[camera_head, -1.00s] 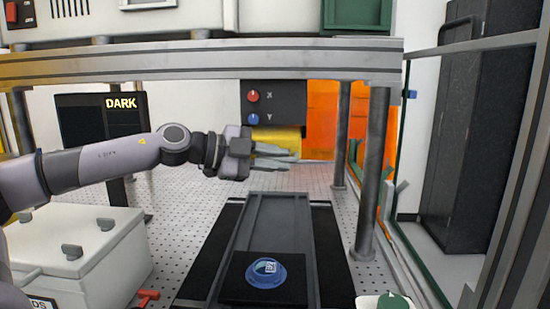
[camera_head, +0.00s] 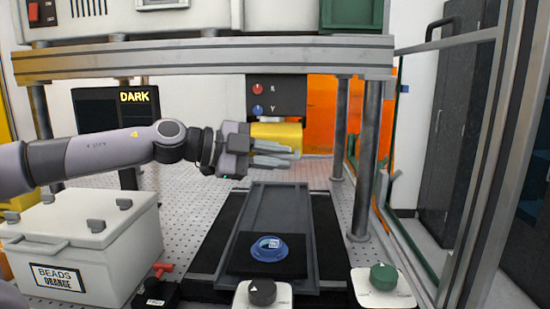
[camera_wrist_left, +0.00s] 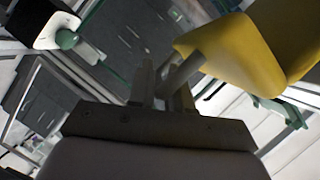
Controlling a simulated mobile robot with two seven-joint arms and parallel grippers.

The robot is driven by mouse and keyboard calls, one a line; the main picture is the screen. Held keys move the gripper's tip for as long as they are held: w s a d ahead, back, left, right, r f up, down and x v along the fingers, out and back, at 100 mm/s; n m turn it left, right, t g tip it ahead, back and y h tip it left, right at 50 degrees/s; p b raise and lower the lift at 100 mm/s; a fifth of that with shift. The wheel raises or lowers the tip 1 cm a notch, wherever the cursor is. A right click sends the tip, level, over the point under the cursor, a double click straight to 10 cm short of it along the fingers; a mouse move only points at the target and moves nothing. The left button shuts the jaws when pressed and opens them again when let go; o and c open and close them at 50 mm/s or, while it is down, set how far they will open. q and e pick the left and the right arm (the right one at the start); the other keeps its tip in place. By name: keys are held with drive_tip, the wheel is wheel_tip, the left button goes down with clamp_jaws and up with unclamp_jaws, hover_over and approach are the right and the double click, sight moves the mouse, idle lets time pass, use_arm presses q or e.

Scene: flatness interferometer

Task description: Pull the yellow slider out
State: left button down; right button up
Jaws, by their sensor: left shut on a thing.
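The yellow slider (camera_head: 280,131) is a rounded yellow block under a dark panel with a red and a blue knob. It shows large at the upper right of the left wrist view (camera_wrist_left: 235,52). My left gripper (camera_head: 285,155) reaches in from the left, its fingers pointing right along the slider's lower front side. In the left wrist view the fingers of my left gripper (camera_wrist_left: 165,85) are close together beside the yellow block. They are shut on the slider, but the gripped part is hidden. My right gripper is not in view.
A grey rail tray (camera_head: 283,205) with a blue round part (camera_head: 268,249) lies below the gripper. A white bead box (camera_head: 85,240) stands at left. Metal posts (camera_head: 370,160) and an overhead beam (camera_head: 200,58) frame the space. Two knob boxes (camera_head: 380,290) sit in front.

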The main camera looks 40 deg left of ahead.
use_arm(q)
drive_tip(key=shift+f, duration=0.15)
drive_tip(key=c, duration=1.2)
unclamp_jaws()
drive_tip(key=shift+w, duration=0.1)
drive_tip(key=shift+o, duration=0.2)
drive_tip(key=shift+a, duration=0.1)
drive_tip(key=shift+s+a+b, duration=0.25)
drive_tip(key=shift+s+b, duration=0.25)
drive_tip(key=shift+b, duration=0.05)
drive_tip(key=b+v, duration=0.2)
drive_tip(key=v, duration=0.4)
drive_tip(key=shift+b, duration=0.35)
